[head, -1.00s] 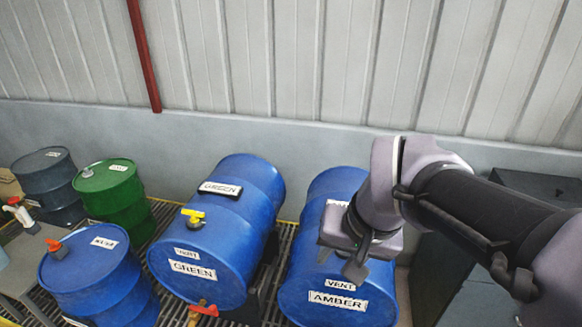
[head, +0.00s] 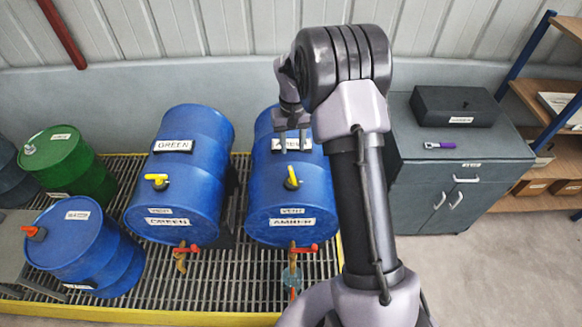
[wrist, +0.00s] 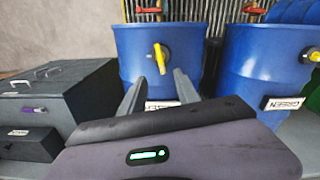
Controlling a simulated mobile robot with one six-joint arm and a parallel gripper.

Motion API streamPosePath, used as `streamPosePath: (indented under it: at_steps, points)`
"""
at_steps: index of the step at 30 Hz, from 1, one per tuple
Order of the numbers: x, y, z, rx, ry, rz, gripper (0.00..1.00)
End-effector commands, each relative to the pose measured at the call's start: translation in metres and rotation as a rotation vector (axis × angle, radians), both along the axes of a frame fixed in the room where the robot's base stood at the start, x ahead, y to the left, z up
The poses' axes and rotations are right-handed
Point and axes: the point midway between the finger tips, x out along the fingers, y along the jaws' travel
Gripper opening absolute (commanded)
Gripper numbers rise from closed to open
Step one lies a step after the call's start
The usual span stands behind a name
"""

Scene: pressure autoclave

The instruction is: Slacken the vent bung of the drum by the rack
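The blue AMBER drum (head: 262,205) lies on its side, the nearer of the two labelled lying drums to the shelf rack (head: 530,95). Its yellow vent bung (head: 291,178) sits on top, above the VENT label, its handle along the drum's length. My gripper (head: 292,140) is above the drum, behind the bung in the head view, open and empty. In the wrist view the bung (wrist: 160,60) shows just beyond and between the two fingers (wrist: 159,77), apparently untouched. The blue GREEN drum (head: 185,190) lies to the left with its own yellow bung (head: 156,181), handle crosswise.
A grey cabinet (head: 450,175) stands to the right, bearing a dark box (head: 455,105) and a purple-handled item (head: 440,145). Red-handled taps (head: 303,248) project from the drum fronts. Upright blue (head: 80,250) and green (head: 70,165) drums are left. Floor at right is clear.

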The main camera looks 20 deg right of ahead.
Motion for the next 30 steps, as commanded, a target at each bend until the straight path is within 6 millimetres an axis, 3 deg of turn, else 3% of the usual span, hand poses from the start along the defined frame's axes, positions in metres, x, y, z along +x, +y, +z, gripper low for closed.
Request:
streamPosePath:
  at_steps: [9,15,21,29,30]
  points:
    - [-0.001,0.001,-0.079,0.002,0.003,-0.001,0.38]
    - [-0.001,0.001,-0.119,0.001,0.002,-0.001,0.38]
    - [0.0,0.0,-0.137,0.001,0.0,-0.002,0.38]
    - [0.0,0.0,-0.139,0.001,-0.001,-0.001,0.38]
    - [0.0,0.0,-0.139,0.001,-0.001,-0.001,0.32]
